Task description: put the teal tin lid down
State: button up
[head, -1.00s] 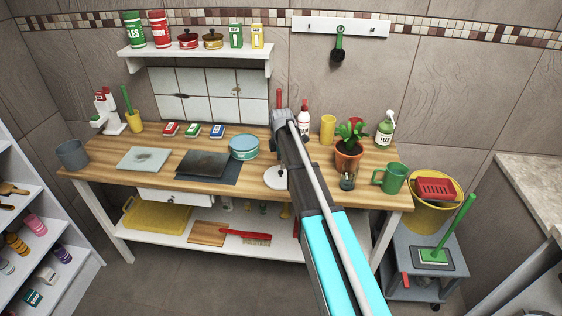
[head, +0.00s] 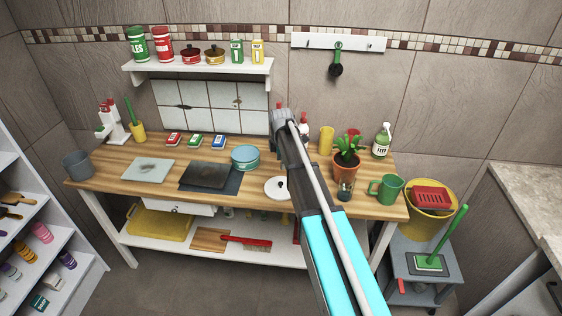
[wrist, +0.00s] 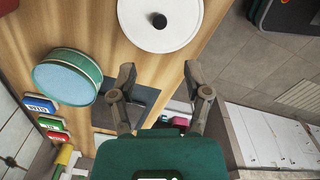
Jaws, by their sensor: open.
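The teal round tin (head: 245,163) stands on the wooden table, right of a dark slab. It also shows at the left of the wrist view (wrist: 94,86). Its flat, pale blue top (wrist: 63,78) with a teal rim looks like the tin lid, lying level on the tin. My gripper (wrist: 160,72) is open, with nothing between its fingers. In the wrist view the tin is left of the fingers and apart from them. In the head view my arm hides part of the table, and the fingertips are hard to make out.
A white disc with a black knob (head: 277,187) lies beside my arm; it shows in the wrist view (wrist: 160,20). A dark slab (head: 208,175), a pale board (head: 148,169) and three small boxes (head: 197,140) lie left. A potted plant (head: 346,165) and green mug (head: 386,188) stand right.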

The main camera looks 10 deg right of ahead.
dwell(0.6)
jog(key=s+m, duration=1.8)
jog(key=s, duration=1.1)
jog(key=shift+m, duration=0.4)
